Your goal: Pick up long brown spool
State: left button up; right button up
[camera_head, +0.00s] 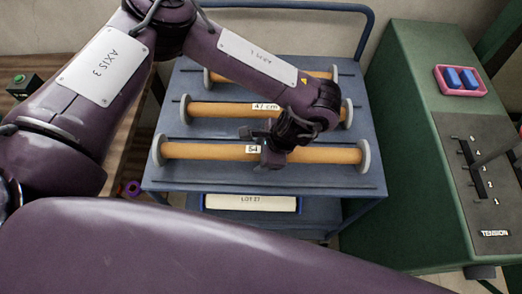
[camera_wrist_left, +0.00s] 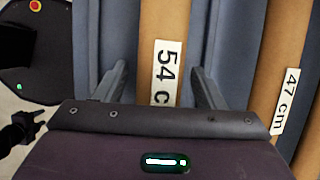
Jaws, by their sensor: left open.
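The front spool (camera_head: 205,151) is an orange-brown bar with grey end discs and a label reading 54. It lies across the blue rack and is the longest of the spools. My left gripper (camera_head: 268,156) is over this spool near its label. In the left wrist view, the open fingers of my left gripper (camera_wrist_left: 163,85) stand on either side of the spool (camera_wrist_left: 162,25), whose label reads "54 c". Whether they touch it, I cannot tell. A dark jointed shape at the lower left of that view may be my right gripper (camera_wrist_left: 22,130).
A shorter spool (camera_head: 215,110) marked 47 cm lies just behind, and another spool (camera_head: 228,79) lies at the back, partly hidden by my arm. The blue rack (camera_head: 163,183) has a rail behind. A green machine (camera_head: 405,150) with levers and a pink tray (camera_head: 460,92) stands right.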

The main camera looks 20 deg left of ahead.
pick_arm(q)
jog(key=shift+s, duration=0.1)
jog(key=shift+c, duration=1.3)
jog(key=c, duration=1)
jog(key=shift+o, duration=0.2)
jog(key=shift+r, duration=0.1)
